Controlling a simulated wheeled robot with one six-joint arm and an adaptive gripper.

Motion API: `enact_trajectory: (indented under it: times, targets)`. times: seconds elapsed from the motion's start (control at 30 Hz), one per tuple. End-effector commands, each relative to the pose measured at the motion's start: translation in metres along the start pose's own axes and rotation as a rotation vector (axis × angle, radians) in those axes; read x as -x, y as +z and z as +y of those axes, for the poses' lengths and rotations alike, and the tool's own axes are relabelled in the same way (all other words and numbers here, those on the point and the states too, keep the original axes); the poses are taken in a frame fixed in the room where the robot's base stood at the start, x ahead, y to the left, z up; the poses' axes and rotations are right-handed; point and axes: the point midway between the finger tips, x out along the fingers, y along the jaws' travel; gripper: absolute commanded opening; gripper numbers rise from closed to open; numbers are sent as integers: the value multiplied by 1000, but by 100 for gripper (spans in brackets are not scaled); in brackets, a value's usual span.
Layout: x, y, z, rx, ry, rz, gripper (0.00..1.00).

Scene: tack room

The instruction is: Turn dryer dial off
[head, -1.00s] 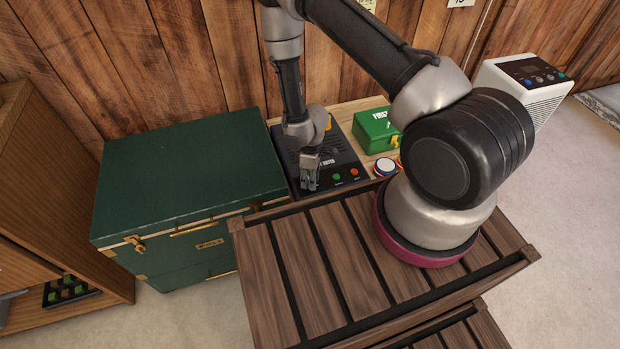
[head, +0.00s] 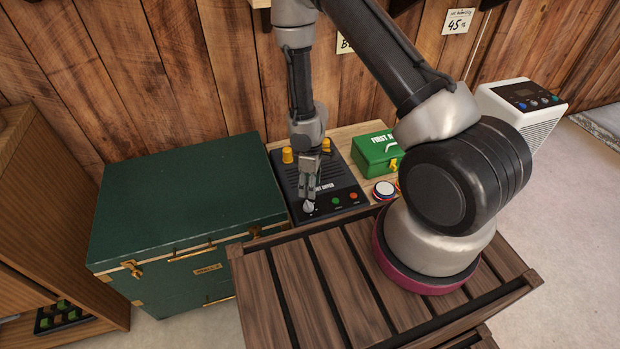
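The dryer (head: 348,183) is a black box with ribbed top, yellow knobs (head: 287,155) at its back, and a label partly hidden by my gripper. A small light grey dial (head: 308,207) sits at its front left corner, beside a green button (head: 336,201) and a red-orange button (head: 353,195). My gripper (head: 309,198) points down right over the dial, its fingertips at or just above it. I cannot tell whether the fingers touch the dial or how far apart they are. The dial's pointer setting is too small to read.
A green trunk (head: 185,195) stands close on the left. A green first aid box (head: 376,150) and a round red, white and blue item (head: 384,190) sit right of the dryer. A slatted wooden surface (head: 330,270) lies in front. A white appliance (head: 525,105) stands far right.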

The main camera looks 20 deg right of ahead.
Motion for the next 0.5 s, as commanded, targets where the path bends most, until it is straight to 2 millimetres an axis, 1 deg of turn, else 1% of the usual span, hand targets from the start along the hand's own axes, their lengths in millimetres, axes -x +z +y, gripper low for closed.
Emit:
enact_trajectory:
  times: [0.03,0.2,0.33,0.5]
  targets:
    - [9,0,0,2,1,0,54]
    - [26,0,0,1,0,0,54]
    - [31,0,0,0,0,-1,54]
    - [33,0,0,0,0,-1,54]
